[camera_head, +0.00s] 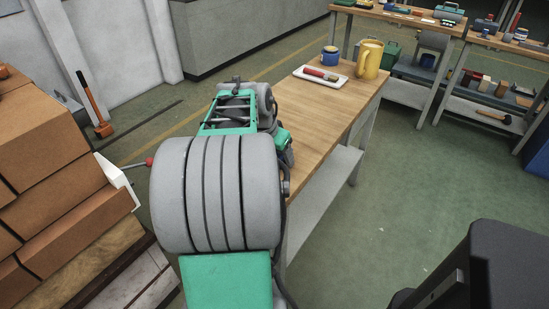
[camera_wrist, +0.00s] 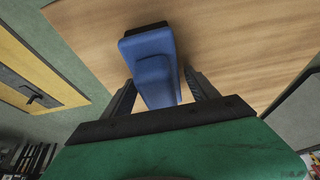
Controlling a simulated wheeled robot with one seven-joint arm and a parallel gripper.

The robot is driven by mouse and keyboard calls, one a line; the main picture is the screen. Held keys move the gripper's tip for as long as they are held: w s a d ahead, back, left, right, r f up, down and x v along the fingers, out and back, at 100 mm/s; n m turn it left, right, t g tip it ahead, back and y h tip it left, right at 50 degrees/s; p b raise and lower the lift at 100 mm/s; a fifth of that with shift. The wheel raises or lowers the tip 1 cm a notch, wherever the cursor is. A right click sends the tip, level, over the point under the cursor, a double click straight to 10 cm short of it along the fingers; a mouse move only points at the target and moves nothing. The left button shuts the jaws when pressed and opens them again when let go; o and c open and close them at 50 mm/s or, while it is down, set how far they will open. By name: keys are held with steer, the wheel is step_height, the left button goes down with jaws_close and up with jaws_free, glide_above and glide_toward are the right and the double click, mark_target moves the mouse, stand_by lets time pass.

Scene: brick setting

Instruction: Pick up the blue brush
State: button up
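The blue brush (camera_wrist: 150,52) shows in the wrist view over the wooden tabletop, with a raised blue part toward my gripper. My gripper (camera_wrist: 160,82) has one dark finger on each side of it. The fingers stand apart, with a gap showing on the right side of the brush; the left finger looks very close to it. In the head view my grey and green arm reaches over the near end of the wooden table (camera_head: 308,112). It hides the brush and my fingertips there.
A white tray (camera_head: 309,78) with a red-handled item, a blue jar (camera_head: 331,57) and a yellow mug (camera_head: 368,60) stand at the table's far end. Stacked brown blocks (camera_head: 50,165) are at the left. Shelved benches stand behind.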

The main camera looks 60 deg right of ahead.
steer(key=c, duration=1.4)
steer(key=shift+r, duration=0.55)
steer(key=v, duration=0.2)
steer(key=shift+d+r+p, duration=0.15)
steer(key=shift+r+p, duration=0.2)
steer(key=shift+r, duration=0.1)
steer(key=a+r, duration=0.2)
steer(key=r, duration=0.1)
steer(key=a+r, duration=0.1)
steer(key=shift+w+a+r+p, duration=0.15)
steer(key=shift+w+a+p, duration=0.1)
steer(key=shift+w+p, duration=0.05)
steer(key=a+r, duration=0.1)
steer(key=a, duration=0.2)
steer(key=a+r+p, duration=0.1)
steer(key=a+r, duration=0.1)
steer(key=a, duration=0.1)
steer(key=a+r, duration=0.1)
steer(key=a, duration=0.3)
steer(key=shift+w+r, duration=0.4)
